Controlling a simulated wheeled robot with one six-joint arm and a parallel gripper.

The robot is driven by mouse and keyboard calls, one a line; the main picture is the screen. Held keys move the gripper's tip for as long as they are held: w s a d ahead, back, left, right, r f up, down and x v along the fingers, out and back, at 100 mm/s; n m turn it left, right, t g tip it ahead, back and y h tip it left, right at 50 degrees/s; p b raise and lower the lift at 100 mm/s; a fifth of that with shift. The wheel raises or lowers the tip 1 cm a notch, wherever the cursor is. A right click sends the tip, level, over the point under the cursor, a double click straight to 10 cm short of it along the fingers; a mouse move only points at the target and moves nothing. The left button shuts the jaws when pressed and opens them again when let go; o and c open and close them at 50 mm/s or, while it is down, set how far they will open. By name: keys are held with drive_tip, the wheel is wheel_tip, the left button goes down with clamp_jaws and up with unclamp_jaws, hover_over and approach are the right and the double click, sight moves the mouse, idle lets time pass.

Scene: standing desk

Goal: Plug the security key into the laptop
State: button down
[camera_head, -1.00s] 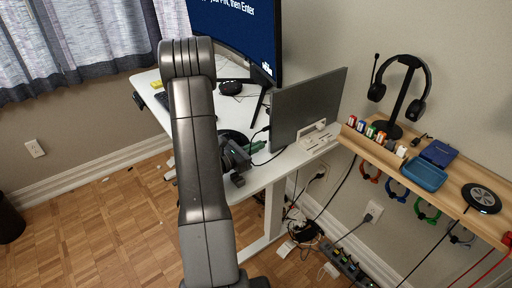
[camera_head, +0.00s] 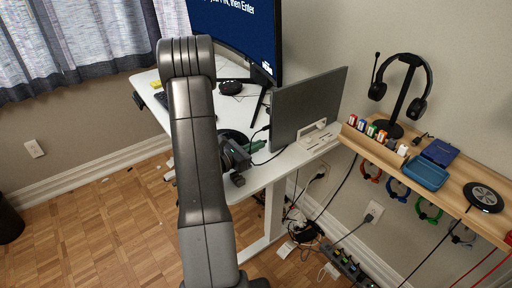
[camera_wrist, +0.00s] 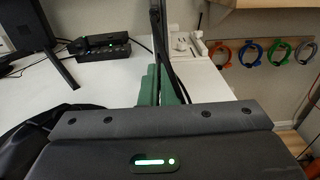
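The laptop (camera_head: 308,105) is a thin grey panel standing upright at the right end of the white desk. In the wrist view, a thin dark upright edge (camera_wrist: 158,22), which looks like the laptop seen edge-on, rises behind my fingers. My gripper (camera_head: 257,147) is low over the desk, left of the laptop, with its green fingertips pointing towards it. In the wrist view my gripper (camera_wrist: 161,84) has its two green fingers close around a narrow dark strip. I cannot make out the security key; the fingers may hide it. Contact with the laptop cannot be told.
A large monitor (camera_head: 235,35) stands behind on the white desk (camera_head: 262,176). A black hub (camera_wrist: 104,50) sits beyond my fingers, to the left. At right, a wooden shelf (camera_head: 455,190) holds a headset (camera_head: 405,90), a blue tray (camera_head: 426,174) and a round charger (camera_head: 483,197).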

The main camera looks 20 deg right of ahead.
drive_tip(key=shift+x, duration=1.15)
drive_tip(key=c, duration=1.6)
unclamp_jaws()
drive_tip(key=shift+a, duration=0.15)
drive_tip(key=v, duration=1.3)
drive_tip(key=shift+s+a+b, duration=0.1)
drive_tip(key=shift+a+b, duration=0.15)
drive_tip(key=shift+b, duration=0.05)
